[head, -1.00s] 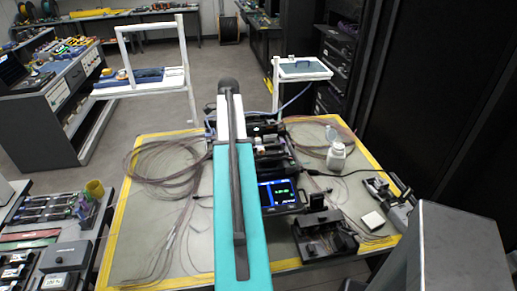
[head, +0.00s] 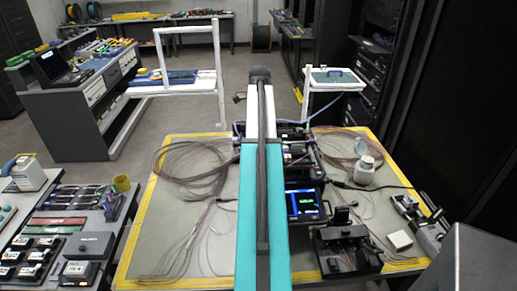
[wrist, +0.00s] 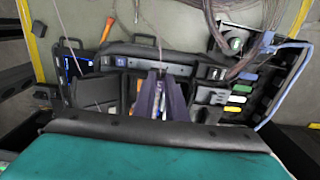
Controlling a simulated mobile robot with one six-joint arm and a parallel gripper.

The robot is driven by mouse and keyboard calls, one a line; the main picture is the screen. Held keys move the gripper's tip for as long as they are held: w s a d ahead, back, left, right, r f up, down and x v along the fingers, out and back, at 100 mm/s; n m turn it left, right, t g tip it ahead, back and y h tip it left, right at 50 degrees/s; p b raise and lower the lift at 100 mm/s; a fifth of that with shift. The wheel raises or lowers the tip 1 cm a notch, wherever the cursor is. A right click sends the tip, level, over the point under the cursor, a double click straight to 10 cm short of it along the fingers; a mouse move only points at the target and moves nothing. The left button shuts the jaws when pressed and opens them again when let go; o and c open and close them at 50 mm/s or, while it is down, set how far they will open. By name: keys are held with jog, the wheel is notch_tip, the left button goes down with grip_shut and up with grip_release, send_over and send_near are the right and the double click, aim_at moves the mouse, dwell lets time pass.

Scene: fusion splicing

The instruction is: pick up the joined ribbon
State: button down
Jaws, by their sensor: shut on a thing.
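My gripper (wrist: 160,72) shows in the wrist view as two dark purple fingers, close together and pointing away over the splicer. It is shut on the joined ribbon (wrist: 151,24), a thin pale strand that runs up from the fingertips. The rest of the ribbon is too thin to follow. The black fusion splicer (wrist: 120,62) lies beneath the fingers. In the head view the splicer's lit screen (head: 304,202) shows just right of my teal arm, which hides the gripper and ribbon there.
The work table (head: 140,235) has yellow edges. Loose coiled cables (head: 190,165) lie on its left. A white bottle (head: 364,168), a black tool (head: 345,240) and a small white block (head: 399,240) stand on the right. A side bench (head: 60,205) holds several tools.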

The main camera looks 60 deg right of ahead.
jog(key=shift+r+b, duration=0.4)
jog(key=shift+r, duration=1.8)
jog(key=shift+a, duration=0.1)
